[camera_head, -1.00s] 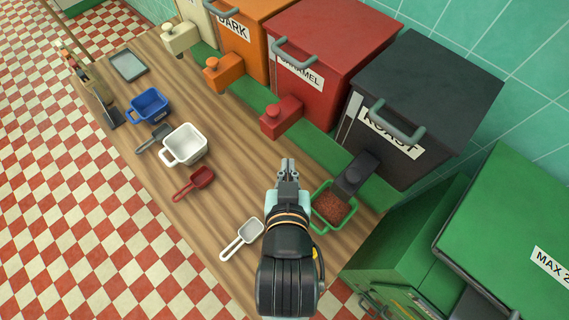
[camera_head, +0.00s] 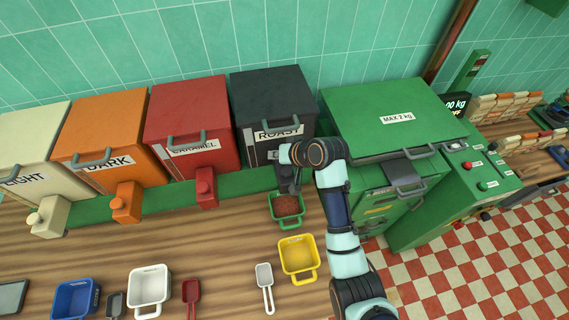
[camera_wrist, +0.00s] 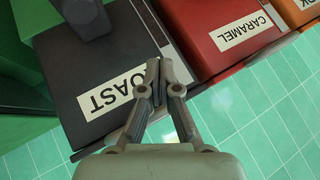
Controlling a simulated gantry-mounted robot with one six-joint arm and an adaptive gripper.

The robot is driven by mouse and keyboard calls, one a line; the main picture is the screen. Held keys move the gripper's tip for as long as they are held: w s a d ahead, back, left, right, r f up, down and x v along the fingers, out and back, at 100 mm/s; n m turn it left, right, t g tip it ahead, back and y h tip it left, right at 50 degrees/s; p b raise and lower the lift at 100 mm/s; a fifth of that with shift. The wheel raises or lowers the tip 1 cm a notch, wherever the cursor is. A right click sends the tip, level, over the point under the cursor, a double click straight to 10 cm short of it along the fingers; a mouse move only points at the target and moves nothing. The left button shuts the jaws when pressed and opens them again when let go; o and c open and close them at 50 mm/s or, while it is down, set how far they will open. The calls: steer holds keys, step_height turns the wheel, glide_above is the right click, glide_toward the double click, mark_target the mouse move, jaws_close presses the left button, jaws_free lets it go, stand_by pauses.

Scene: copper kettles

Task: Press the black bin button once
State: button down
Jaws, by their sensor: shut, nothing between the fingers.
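The black bin (camera_head: 268,95), labelled ROAST, stands at the right end of the row of bins. Its black dispenser (camera_wrist: 82,15), a dark block below the label, shows at the top of the wrist view. My wrist and arm mostly cover that dispenser in the head view, and I cannot make out the button itself. A green tub (camera_head: 288,222) holding reddish-brown grains stands below the dispenser.
The red bin (camera_head: 188,112), orange bin and cream bin stand to the left, each with its own dispenser. A large green machine (camera_head: 385,110) is close on the right. A yellow tub (camera_head: 298,258), a white scoop (camera_head: 265,285) and several other containers lie on the wooden counter.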

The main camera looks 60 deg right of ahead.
steer(key=shift+m, duration=0.6)
steer(key=s+d, duration=0.1)
steer(key=d, duration=0.1)
steer(key=s+d, duration=0.1)
steer(key=shift+s+d+r, duration=0.2)
steer(key=shift+s+d, duration=0.15)
steer(key=shift+s, duration=0.05)
steer(key=b, duration=0.7)
glide_above(288, 171)
step_height(288, 171, down, 8)
steer(key=shift+r, duration=0.2)
steer(key=shift+f, duration=0.6)
steer(key=shift+f, duration=0.45)
